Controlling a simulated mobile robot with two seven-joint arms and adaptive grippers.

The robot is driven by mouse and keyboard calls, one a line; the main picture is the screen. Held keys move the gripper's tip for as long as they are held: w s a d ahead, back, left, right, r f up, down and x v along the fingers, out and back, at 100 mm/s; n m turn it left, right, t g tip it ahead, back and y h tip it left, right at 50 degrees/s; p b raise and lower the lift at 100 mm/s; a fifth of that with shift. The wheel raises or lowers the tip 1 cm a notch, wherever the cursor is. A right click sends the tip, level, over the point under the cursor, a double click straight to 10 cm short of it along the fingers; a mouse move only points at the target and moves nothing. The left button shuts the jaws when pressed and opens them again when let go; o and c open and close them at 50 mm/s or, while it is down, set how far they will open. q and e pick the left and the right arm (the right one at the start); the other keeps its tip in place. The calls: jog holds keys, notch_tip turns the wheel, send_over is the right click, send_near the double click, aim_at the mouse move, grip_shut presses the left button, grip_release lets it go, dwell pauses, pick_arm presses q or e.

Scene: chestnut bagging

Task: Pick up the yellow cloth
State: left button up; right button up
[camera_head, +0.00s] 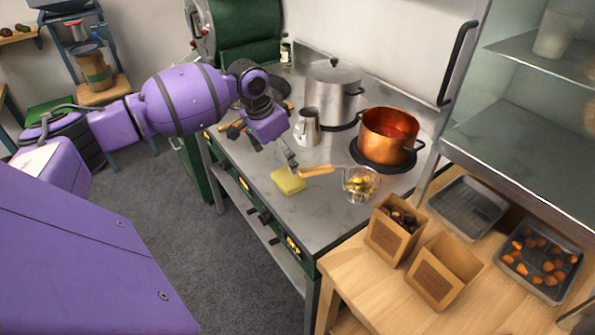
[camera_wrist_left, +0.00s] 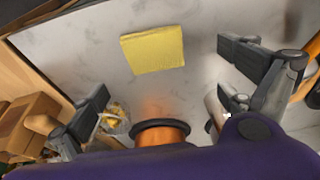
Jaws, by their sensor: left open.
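The yellow cloth (camera_head: 288,181) is a small folded square lying flat on the grey stove counter near its front edge. It also shows in the left wrist view (camera_wrist_left: 153,49), above and between my open fingers. My left gripper (camera_head: 290,160) is open and empty, above the counter just behind the cloth in the head view. In the left wrist view both fingers of the left gripper (camera_wrist_left: 166,80) show, spread wide and apart from the cloth. My right gripper is not in view.
A wire basket (camera_head: 360,184) with yellow pieces and a wooden handle (camera_head: 317,171) lies right of the cloth. A metal jug (camera_head: 307,128), a steel pot (camera_head: 333,88) and a copper pot (camera_head: 388,137) stand behind. Cardboard boxes (camera_head: 440,272) stand on the wooden table at front right.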

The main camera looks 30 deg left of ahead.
aim_at(288, 177)
pick_arm(q)
jog(key=shift+d+f, duration=0.2)
jog(key=shift+f, duration=1.2)
jog(key=x, duration=0.4)
jog(key=shift+d+f, duration=0.3)
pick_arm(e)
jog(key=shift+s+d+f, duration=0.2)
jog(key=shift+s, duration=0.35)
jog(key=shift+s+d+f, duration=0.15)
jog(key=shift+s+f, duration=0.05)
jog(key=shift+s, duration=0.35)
pick_arm(q)
jog(key=shift+c, duration=0.5)
jog(key=c, duration=1.1)
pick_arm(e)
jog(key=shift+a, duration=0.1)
